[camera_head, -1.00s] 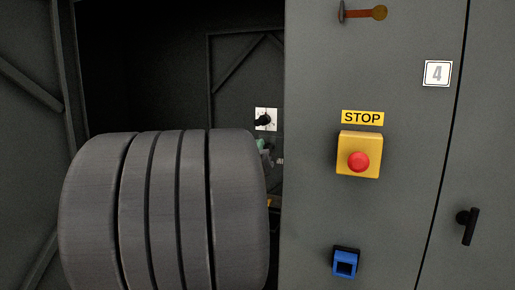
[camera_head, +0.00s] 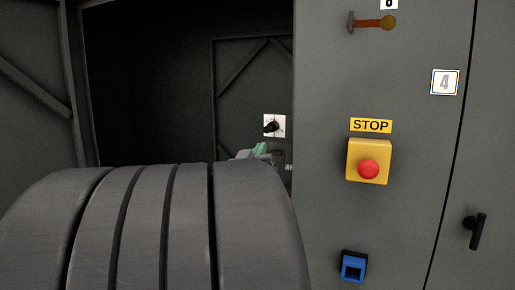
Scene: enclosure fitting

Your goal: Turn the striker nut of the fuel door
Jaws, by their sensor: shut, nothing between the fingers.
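No fuel door or striker nut can be made out with certainty. A dark opening in the grey enclosure shows at the left, with a braced inner panel (camera_head: 235,85) at its back. A white plate with a black knob (camera_head: 273,126) is on that panel, by the opening's right edge. My ribbed grey arm link fills the lower left and hides much of the opening. Just past its top edge a small grey and green part shows, which looks like my gripper (camera_head: 260,151), just below the white plate. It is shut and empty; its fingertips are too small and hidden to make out.
The front wall right of the opening carries a yellow box with a red stop button (camera_head: 368,168), a STOP label (camera_head: 371,125), a blue fitting (camera_head: 353,266) and a rusty latch (camera_head: 372,22). A black handle (camera_head: 476,231) is on the far-right panel.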

